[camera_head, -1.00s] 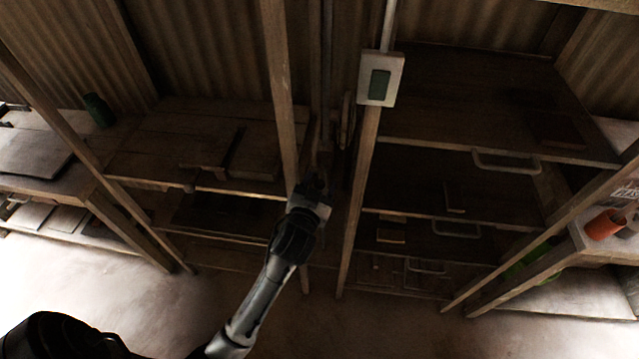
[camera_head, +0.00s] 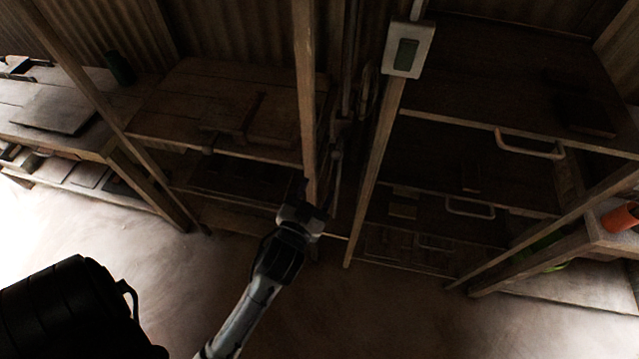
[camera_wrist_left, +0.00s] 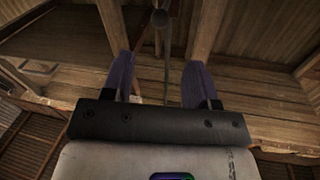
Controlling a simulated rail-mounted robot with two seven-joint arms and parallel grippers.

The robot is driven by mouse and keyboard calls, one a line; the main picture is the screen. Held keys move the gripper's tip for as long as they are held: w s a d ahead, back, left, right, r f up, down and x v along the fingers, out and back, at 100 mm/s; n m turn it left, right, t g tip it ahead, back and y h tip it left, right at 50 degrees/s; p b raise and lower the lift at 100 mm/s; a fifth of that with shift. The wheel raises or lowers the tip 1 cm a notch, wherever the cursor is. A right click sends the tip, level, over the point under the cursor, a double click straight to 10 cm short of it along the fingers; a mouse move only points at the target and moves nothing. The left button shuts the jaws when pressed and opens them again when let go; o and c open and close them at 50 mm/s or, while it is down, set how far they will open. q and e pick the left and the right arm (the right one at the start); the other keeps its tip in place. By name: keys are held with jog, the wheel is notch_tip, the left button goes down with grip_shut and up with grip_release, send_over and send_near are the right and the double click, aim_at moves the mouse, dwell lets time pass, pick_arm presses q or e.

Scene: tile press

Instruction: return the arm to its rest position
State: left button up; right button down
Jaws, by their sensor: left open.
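My left arm comes in from the bottom of the head view. Its gripper (camera_head: 306,203) is in front of the wooden post between the left shelves and the right drawers. In the left wrist view the two dark fingers (camera_wrist_left: 160,82) stand apart with nothing between them, so the gripper is open and empty. Wooden beams and boards lie beyond the fingers. My right gripper does not show in either view.
Wooden shelves (camera_head: 190,125) stand at the left and drawers with pale handles (camera_head: 530,145) at the right. A white box with a green panel (camera_head: 409,48) sits on a post. An orange pot (camera_head: 620,218) is at the right edge. The floor in front (camera_head: 400,310) is clear.

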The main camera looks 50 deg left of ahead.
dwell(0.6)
pick_arm(q)
jog(key=s+d+f+m+g+h+p, duration=0.1)
jog(key=s+d+f+m+g+h, duration=0.2)
jog(key=s+f+g, duration=0.55)
jog(key=s+d+f+m+g+h+p, duration=0.1)
jog(key=s+d+f+g+h, duration=0.3)
jog(key=s, duration=0.7)
notch_tip(320, 180, up, 33)
jog(key=a+p, duration=0.1)
jog(key=p, duration=3.3)
jog(key=shift+w+r, duration=0.15)
jog(key=shift+w, duration=0.25)
jog(key=shift+g, duration=0.25)
